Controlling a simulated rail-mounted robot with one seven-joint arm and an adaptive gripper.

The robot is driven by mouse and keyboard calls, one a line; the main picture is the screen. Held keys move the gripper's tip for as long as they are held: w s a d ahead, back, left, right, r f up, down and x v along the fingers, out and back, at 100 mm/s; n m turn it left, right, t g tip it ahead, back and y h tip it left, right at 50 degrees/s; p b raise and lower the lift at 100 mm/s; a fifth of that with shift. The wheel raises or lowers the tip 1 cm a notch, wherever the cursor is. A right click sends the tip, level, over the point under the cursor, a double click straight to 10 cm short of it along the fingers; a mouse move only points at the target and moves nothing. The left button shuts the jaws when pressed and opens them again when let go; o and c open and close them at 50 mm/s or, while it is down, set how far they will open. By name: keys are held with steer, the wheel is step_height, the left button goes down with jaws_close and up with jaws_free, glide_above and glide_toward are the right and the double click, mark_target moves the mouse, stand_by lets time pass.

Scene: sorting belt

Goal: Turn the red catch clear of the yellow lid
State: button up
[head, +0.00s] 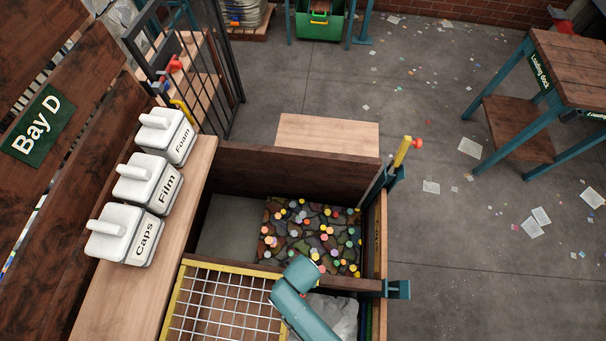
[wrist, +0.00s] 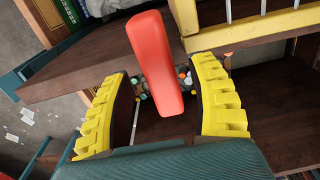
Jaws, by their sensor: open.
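The red catch (wrist: 155,62) is a long red bar in the upper middle of the wrist view. It lies between the two yellow fingers of my gripper (wrist: 163,78), with a gap on each side. My gripper is open. The yellow lid (head: 226,267) is a yellow frame with a pale wire mesh, at the bottom of the head view. Part of its yellow frame (wrist: 262,27) shows at the upper right of the wrist view. A yellow piece (wrist: 184,14) stands close beside the catch's upper end. In the head view my arm covers the lid's right side, and I cannot make out the catch.
Behind the lid is a wooden bin (head: 290,165) with many coloured caps (head: 310,235). White tubs marked Caps (head: 122,243), Film (head: 148,184) and Foam (head: 166,136) stand on a ledge at left. A teal bracket (head: 398,290) sticks out at the bin's right.

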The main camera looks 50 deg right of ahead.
step_height(320, 180, up, 11)
steer(key=shift+f, duration=0.15)
stand_by(0.4)
